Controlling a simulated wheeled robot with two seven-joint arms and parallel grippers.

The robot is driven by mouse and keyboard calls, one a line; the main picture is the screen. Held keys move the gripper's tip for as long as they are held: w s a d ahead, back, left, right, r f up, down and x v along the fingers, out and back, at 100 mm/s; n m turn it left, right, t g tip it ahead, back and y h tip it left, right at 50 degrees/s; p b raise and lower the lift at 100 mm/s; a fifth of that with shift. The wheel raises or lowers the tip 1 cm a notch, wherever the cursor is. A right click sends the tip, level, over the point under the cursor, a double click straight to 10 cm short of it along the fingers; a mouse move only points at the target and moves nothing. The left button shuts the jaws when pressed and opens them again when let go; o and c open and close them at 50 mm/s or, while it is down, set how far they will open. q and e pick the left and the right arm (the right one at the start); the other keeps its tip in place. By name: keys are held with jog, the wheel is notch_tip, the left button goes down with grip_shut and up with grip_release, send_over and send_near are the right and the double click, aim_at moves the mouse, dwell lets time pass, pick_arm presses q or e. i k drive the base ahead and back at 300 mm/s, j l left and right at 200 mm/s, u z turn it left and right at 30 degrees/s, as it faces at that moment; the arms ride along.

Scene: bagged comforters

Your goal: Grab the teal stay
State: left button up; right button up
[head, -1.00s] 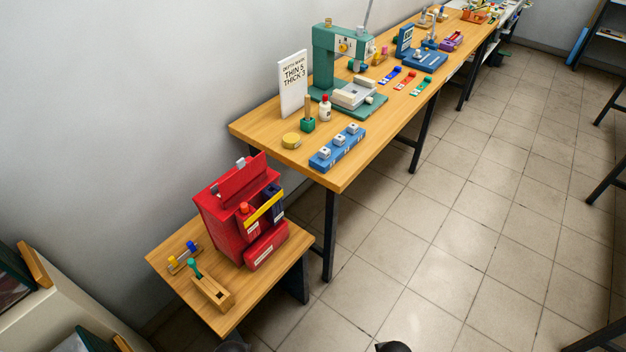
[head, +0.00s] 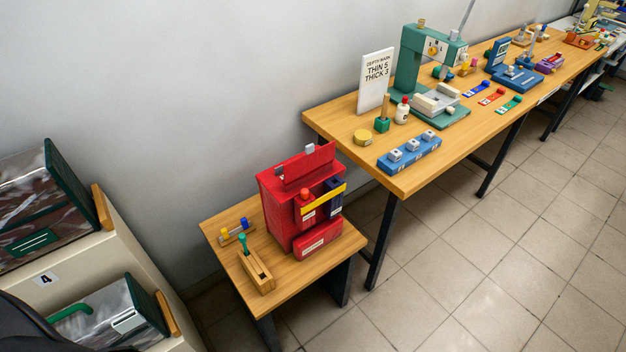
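A small teal-topped piece (head: 243,240) stands upright at the back end of a slotted wooden block (head: 258,275), on the low wooden table. It is the likeliest teal stay, but it is too small to make out fully. Neither gripper is in the head view. A dark shape at the lower left corner looks like part of my own arm.
A red case (head: 283,215) with a yellow band stands beside the block on the low table (head: 222,222). A small rack with blue and yellow pegs (head: 235,233) is behind. A long workbench (head: 400,182) is right; shelving with bagged comforters (head: 110,310) is left.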

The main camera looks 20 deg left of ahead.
aim_at(241, 237)
jog(key=u, duration=1.1)
